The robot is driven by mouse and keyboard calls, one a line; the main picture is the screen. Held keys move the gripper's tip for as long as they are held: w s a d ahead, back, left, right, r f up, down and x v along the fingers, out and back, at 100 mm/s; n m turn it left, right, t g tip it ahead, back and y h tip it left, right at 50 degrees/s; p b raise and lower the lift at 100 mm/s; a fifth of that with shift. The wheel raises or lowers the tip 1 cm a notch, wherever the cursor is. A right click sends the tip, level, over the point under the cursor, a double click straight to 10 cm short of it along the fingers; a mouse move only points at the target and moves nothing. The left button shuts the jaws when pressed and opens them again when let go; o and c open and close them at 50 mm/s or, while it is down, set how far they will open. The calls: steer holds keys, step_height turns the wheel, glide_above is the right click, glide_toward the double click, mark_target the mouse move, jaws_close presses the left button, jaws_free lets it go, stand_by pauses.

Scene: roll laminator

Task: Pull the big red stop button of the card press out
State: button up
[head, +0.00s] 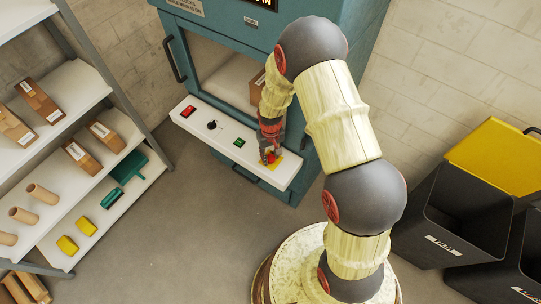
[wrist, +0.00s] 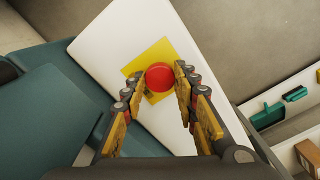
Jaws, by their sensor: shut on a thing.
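The big red stop button (wrist: 158,75) sits on a yellow square plate (wrist: 152,52) near one end of the white control panel (wrist: 95,45) in the wrist view. My gripper (wrist: 157,80) has one finger on each side of the button and is shut on it. In the head view the red button (head: 271,158) shows as a small red spot at the right end of the panel (head: 225,138), mostly hidden by my gripper (head: 268,151). The teal card press (head: 330,95) stands behind the panel. How far the button stands out cannot be told.
The panel also carries a red rocker switch (head: 188,111), a black knob (head: 211,125) and a green button (head: 239,143). A shelf (head: 75,90) with boxes and rolls stands at left. Black bins (head: 455,225) stand at right. The floor in front is clear.

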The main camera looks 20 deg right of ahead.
mark_target(270, 158)
jaws_close()
steer(key=shift+r+p, duration=0.55)
steer(key=shift+f, duration=0.1)
steer(key=o, duration=1)
jaws_free()
step_height(270, 158, up, 12)
steer(key=shift+r, duration=0.1)
